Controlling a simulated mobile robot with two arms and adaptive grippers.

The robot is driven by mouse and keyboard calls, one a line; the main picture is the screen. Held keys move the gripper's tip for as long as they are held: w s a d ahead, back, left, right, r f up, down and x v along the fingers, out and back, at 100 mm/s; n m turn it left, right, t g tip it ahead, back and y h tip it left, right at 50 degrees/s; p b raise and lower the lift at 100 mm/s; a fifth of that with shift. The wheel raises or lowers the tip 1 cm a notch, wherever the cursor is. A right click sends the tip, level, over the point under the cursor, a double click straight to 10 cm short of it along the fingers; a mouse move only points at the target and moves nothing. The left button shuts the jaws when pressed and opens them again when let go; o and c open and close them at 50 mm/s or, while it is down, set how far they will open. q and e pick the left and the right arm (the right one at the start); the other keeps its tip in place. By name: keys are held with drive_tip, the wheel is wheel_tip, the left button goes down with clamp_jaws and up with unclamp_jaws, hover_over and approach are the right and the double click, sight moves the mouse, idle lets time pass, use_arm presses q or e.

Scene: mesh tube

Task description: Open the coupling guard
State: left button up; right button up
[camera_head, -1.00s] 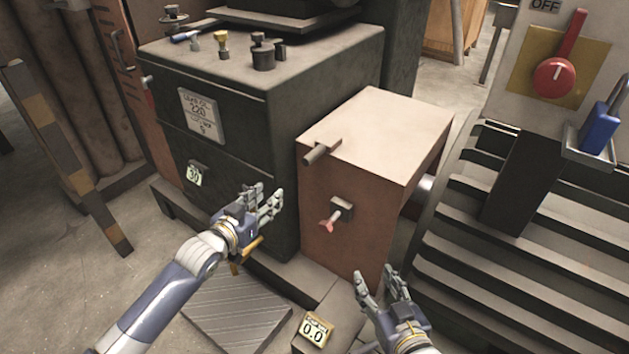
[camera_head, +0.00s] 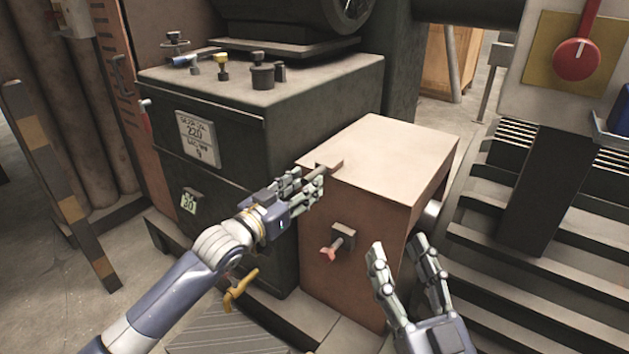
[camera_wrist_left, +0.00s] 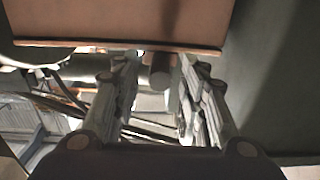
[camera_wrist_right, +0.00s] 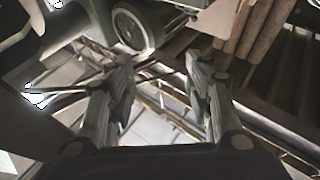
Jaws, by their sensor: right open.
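The coupling guard (camera_head: 390,150) is a closed orange-brown box beside the dark machine housing. A short bar handle (camera_head: 328,165) sticks out at its upper left edge, and a red-tipped latch (camera_head: 338,243) sits on its front face. My left gripper (camera_head: 309,184) is at the handle, its fingers partly covering it. In the left wrist view, the fingers are apart, with the round handle end (camera_wrist_left: 160,70) between them, below the guard's edge (camera_wrist_left: 120,43). Contact cannot be told. My right gripper (camera_head: 399,246) is open and empty, in front of the guard's right side.
The dark housing (camera_head: 225,135) with knobs on top stands left of the guard. A stepped grey frame (camera_head: 500,265) and a panel with a red switch (camera_head: 577,59) are at the right. A yellow handle (camera_head: 240,287) is below my left arm.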

sight(314, 177)
use_arm(q)
drive_tip(key=b+x, duration=0.1)
drive_tip(key=x, duration=0.2)
drive_tip(key=shift+w+d, duration=0.15)
drive_tip(key=shift+w, duration=0.15)
drive_tip(key=shift+w+d, duration=0.3)
drive_tip(key=shift+w, duration=0.1)
use_arm(e)
drive_tip(key=s+r+t+y, duration=0.1)
drive_tip(key=s+r+t, duration=0.2)
drive_tip(key=r, duration=0.2)
drive_tip(key=shift+s+r+t, duration=0.2)
drive_tip(key=shift+s+t, duration=0.1)
drive_tip(key=shift+t, duration=0.1)
drive_tip(key=shift+d, duration=0.1)
use_arm(q)
clamp_jaws()
